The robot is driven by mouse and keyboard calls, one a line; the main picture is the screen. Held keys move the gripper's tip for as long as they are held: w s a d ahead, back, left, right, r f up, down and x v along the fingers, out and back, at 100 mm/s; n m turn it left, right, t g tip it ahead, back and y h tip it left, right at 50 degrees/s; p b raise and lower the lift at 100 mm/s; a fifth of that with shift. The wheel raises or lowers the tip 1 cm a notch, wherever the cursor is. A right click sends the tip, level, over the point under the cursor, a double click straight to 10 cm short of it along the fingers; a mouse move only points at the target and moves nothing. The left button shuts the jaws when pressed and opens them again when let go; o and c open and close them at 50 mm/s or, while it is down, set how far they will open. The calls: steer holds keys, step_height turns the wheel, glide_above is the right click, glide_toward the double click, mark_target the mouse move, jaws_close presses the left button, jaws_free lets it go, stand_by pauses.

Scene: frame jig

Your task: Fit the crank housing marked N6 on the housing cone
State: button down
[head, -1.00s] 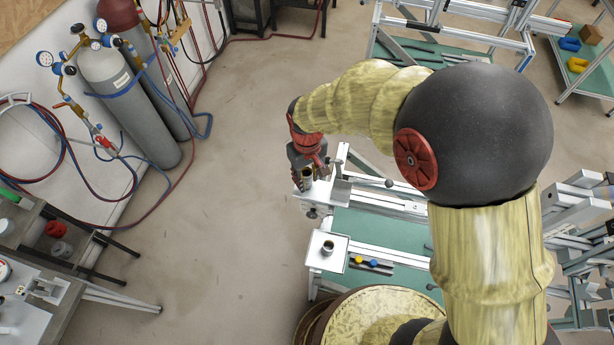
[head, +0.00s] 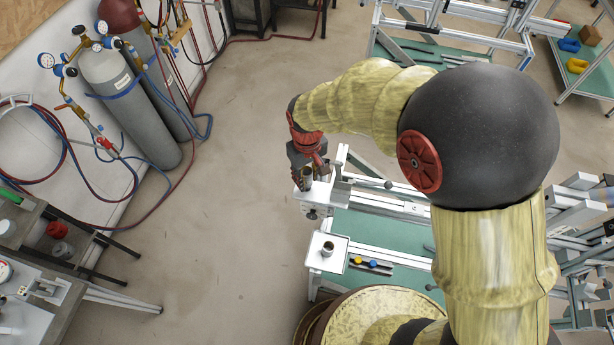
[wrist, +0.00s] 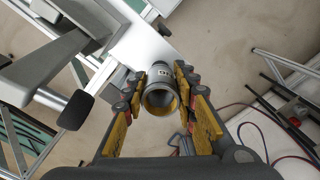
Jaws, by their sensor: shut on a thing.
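My gripper (head: 312,176) is shut on a grey, open-ended round housing (wrist: 160,92), with its fingers on both sides. In the wrist view I look into its bore, which has a brassy inner edge. A small pale label with a dark mark sits on its upper side, too small to read for certain. In the head view the housing (head: 307,177) stands roughly upright at the near white plate (head: 311,197) on the frame end. I cannot tell whether it touches anything below. No housing cone can be made out for sure; the housing and fingers hide what lies under them.
A second white plate (head: 338,260) bears a small dark-rimmed round part (head: 328,248). Blue and yellow knobs lie beside it on the rail. A grey clamp-like frame part (wrist: 55,65) is close left of my gripper in the wrist view. Open floor (head: 230,200) lies left.

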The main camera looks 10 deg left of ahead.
steer(key=shift+r+p, duration=0.8)
steer(key=shift+r, duration=0.65)
steer(key=shift+f+b, duration=1.5)
steer(key=shift+f, duration=0.85)
stand_by(0.4)
steer(key=c, duration=1.3)
jaws_free()
steer(key=shift+c, duration=0.2)
steer(key=shift+r, duration=0.1)
step_height(320, 180, up, 12)
steer(key=shift+s, duration=0.1)
